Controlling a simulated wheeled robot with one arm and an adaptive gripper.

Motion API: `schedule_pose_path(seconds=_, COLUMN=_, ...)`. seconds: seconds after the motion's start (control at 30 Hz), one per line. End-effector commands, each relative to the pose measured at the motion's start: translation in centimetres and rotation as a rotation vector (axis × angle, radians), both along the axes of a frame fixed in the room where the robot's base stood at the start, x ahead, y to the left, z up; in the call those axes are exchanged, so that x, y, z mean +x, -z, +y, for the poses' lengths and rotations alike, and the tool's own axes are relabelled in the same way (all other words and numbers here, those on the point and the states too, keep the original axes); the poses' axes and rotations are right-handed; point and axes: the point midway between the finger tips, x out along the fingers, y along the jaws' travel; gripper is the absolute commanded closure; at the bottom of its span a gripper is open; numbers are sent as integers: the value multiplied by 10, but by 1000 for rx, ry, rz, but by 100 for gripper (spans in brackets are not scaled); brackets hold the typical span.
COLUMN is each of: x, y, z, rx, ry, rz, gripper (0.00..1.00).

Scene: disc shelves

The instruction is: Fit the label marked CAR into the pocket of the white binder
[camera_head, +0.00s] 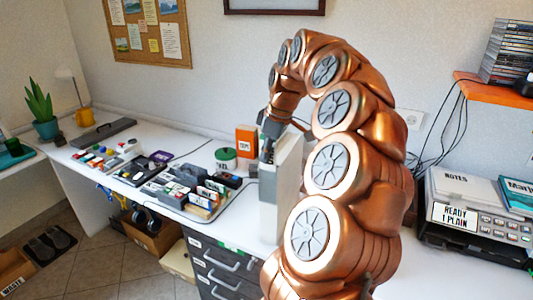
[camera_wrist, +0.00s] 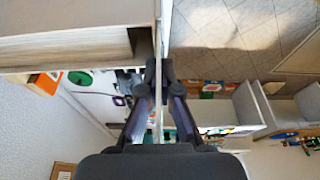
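The white binder (camera_head: 289,185) stands upright on the white desk in the head view, partly behind my arm. In the wrist view its large pale body (camera_wrist: 70,52) fills the upper left. My gripper (camera_head: 267,147) points down at the binder's upper left edge. In the wrist view its fingertips (camera_wrist: 160,72) close from both sides on a thin pale strip seen edge-on, apparently the label (camera_wrist: 157,105). The strip lines up with the binder's narrow edge. No lettering shows, so I cannot read CAR. How far it sits in the pocket cannot be told.
A tray (camera_head: 175,203) of cases and small boxes lies left of the binder. A green-banded tin (camera_head: 226,158) and an orange box (camera_head: 246,140) stand behind. Drawers (camera_head: 218,268) are below. A printer-like device (camera_head: 470,222) is at right, under an orange shelf (camera_head: 490,88).

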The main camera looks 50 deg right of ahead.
Motion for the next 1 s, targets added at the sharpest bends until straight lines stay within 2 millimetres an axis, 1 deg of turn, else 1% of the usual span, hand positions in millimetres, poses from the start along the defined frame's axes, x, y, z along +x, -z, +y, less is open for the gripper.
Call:
schedule_pose_path(seconds=0.67, x=0, y=14, z=0, rx=0, ry=0, rz=0, gripper=100)
schedule_pose_path(seconds=0.7, x=0, y=14, z=0, rx=0, ry=0, rz=0, gripper=95)
schedule_pose_path(seconds=1.0, x=0, y=14, z=0, rx=0, ry=1, rz=1, gripper=65)
